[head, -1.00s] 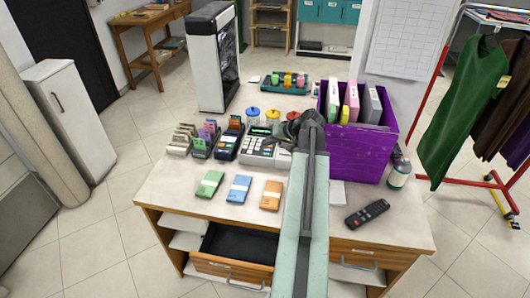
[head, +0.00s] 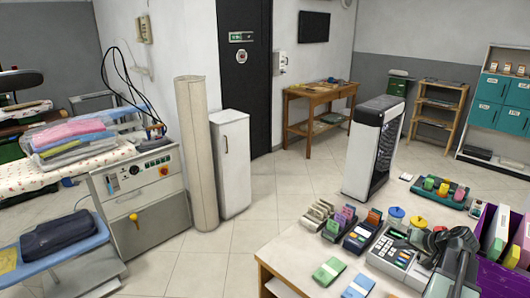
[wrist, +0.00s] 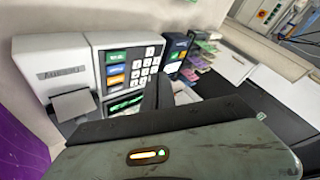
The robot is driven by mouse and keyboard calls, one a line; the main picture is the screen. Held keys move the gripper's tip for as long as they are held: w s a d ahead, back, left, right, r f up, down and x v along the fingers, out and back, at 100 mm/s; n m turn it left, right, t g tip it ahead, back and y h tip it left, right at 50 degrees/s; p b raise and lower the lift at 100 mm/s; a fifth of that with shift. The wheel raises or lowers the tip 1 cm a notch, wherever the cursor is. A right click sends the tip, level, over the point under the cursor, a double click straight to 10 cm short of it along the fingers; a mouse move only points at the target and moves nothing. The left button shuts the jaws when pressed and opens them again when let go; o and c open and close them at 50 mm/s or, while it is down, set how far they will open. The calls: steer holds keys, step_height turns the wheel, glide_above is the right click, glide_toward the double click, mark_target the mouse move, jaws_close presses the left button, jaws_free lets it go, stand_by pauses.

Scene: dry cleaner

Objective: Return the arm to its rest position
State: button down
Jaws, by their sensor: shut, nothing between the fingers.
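My arm shows at the lower right of the head view, above the counter (head: 270,243). My dark gripper (head: 436,246) is beside the cash register (head: 393,256) and covers part of its right side. In the wrist view my gripper (wrist: 160,90) is shut with nothing between its fingers. The grey-white register (wrist: 60,68) with its keypad fills the left of that view, behind the fingers. I cannot tell the exact gap between fingers and register.
Green (head: 329,271) and blue (head: 358,287) packets lie at the counter's front. A purple bin (head: 486,245) stands at the right, close to my arm. A tall white-and-black unit (head: 372,150) stands behind. Tiled floor (head: 290,185) is clear beyond the counter's left.

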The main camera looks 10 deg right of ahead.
steer(key=w+a+n+g+y, duration=0.1)
steer(key=w+a+n, duration=0.1)
steer(key=w+a, duration=0.6)
steer(key=w+a+n+y, duration=0.2)
steer(key=w+a, duration=0.1)
steer(key=a, duration=0.8)
steer(key=a+f+n+g, duration=0.2)
steer(key=a, duration=0.9)
steer(key=a+f+n+g, duration=0.2)
steer(key=a, duration=0.8)
steer(key=s+a+f+n+g+h, duration=0.1)
steer(key=s+a, duration=0.2)
steer(key=a, duration=0.2)
steer(key=s+a+f+g+h, duration=0.1)
steer(key=s+a+f+g, duration=0.15)
steer(key=a, duration=0.35)
steer(key=s+d+m+h, duration=0.2)
steer(key=s+d, duration=0.2)
steer(key=d, duration=0.1)
steer(key=shift+h, duration=0.3)
steer(key=shift+d+r+g, duration=0.1)
steer(key=shift+g, duration=0.15)
